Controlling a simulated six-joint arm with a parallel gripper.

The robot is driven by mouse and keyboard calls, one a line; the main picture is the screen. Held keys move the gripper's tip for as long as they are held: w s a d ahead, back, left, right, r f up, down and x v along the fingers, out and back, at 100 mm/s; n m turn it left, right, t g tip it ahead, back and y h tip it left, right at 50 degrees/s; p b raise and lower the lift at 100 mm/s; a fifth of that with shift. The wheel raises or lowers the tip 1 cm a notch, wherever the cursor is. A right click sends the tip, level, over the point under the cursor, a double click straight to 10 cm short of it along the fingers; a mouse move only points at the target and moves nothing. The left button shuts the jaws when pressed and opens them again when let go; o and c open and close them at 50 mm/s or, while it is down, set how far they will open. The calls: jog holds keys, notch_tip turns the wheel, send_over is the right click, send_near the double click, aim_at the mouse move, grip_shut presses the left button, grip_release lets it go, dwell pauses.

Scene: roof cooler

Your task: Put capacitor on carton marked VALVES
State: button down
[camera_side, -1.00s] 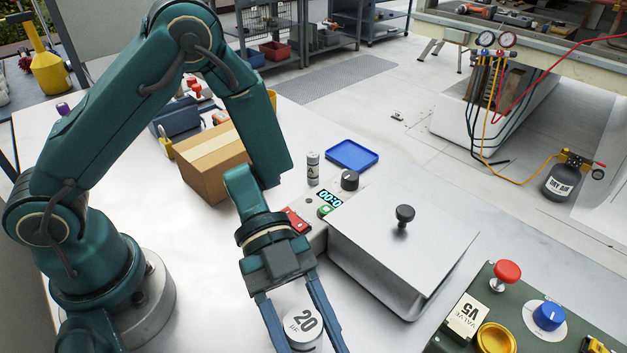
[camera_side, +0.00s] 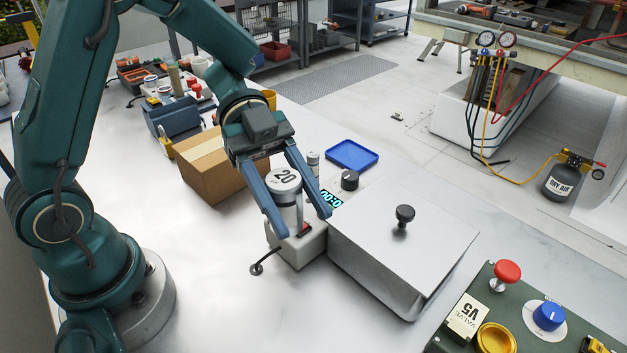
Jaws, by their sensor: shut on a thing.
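The capacitor is a silver can (camera_side: 287,212) with a white top marked 20. My gripper (camera_side: 299,228) is shut on it, with one blue finger on each side. It is held upright in front of the control end of the grey lidded box, and I cannot tell its height above it. A brown carton (camera_side: 212,180) with a tape strip stands just left of my gripper, its top partly hidden by the arm. No VALVES marking shows on its visible faces.
The grey lidded box (camera_side: 372,250) with a black knob stands right of my gripper. A blue tray (camera_side: 352,155) and a small can (camera_side: 313,160) are behind. A green panel (camera_side: 465,342) with a red button is at lower right.

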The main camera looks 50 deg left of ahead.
jog(key=w+a+r+n+t+y, duration=0.2)
jog(key=w+a+n+t, duration=0.7)
jog(key=w+a+t, duration=0.15)
jog(key=w+a+r+n+t+y, duration=0.25)
jog(key=a+n+y, duration=0.25)
jog(key=a, duration=0.3)
jog(key=w+a+r+n+t+y, duration=0.1)
jog(key=a+n+t+y, duration=0.3)
jog(key=a, duration=0.4)
notch_tip(320, 180, down, 8)
jog(key=g, duration=0.1)
jog(key=shift+w+r+n, duration=0.15)
jog(key=shift+n, duration=0.15)
jog(key=shift+c, duration=1.3)
grip_release()
